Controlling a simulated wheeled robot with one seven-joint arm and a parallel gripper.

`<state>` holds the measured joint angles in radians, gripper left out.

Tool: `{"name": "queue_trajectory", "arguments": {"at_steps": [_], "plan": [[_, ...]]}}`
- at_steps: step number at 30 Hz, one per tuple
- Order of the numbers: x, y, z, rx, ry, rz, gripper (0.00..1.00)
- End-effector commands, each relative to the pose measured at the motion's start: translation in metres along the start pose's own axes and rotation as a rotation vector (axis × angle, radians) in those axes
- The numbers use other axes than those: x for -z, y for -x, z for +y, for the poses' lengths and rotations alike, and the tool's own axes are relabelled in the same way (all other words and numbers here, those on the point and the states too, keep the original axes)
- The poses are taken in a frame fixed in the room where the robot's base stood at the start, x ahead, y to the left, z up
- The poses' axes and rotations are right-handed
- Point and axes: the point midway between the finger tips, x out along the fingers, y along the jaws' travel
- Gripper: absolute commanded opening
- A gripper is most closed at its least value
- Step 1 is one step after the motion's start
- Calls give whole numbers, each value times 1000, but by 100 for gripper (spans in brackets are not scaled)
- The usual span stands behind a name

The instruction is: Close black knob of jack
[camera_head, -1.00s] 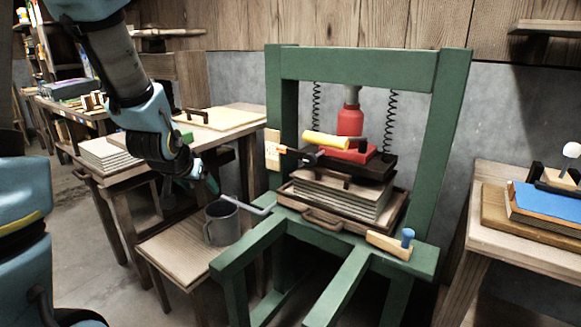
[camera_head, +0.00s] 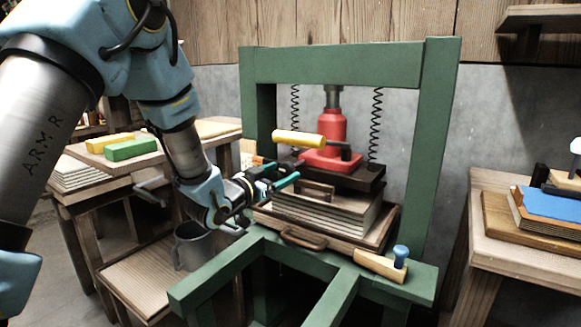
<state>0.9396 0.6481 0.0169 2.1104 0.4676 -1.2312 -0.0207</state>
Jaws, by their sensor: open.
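The red jack (camera_head: 332,132) stands on a dark plate over a stack of boards (camera_head: 325,212) inside the green press frame (camera_head: 350,62). Its yellow handle (camera_head: 299,138) points left. My gripper (camera_head: 293,172) is at the jack's lower left, its two teal fingers pointing right and held apart. A small dark part by the fingertips (camera_head: 299,163) may be the black knob. My fingers partly cover that spot, and I cannot tell whether they touch the knob or stand around it.
A grey mug (camera_head: 190,246) stands on a low wooden table beneath my arm. A wooden block with a blue peg (camera_head: 401,254) lies on the frame's right front. Yellow (camera_head: 109,142) and green (camera_head: 130,149) blocks lie on the left table. Springs hang either side of the jack.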

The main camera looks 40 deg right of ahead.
Motion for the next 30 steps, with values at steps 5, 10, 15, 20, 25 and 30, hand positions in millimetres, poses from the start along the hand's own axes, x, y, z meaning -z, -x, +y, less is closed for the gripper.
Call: {"name": "queue_trajectory", "arguments": {"at_steps": [5,10,15,20,25,30], "plan": [[0,-32,0,-1,0,-1,80],[0,-50,0,0,1,-2,80],[0,-56,0,1,0,-2,80],[0,-56,0,1,0,-2,80],[0,-56,0,1,0,-2,68],[0,-56,0,1,0,-2,49]]}}
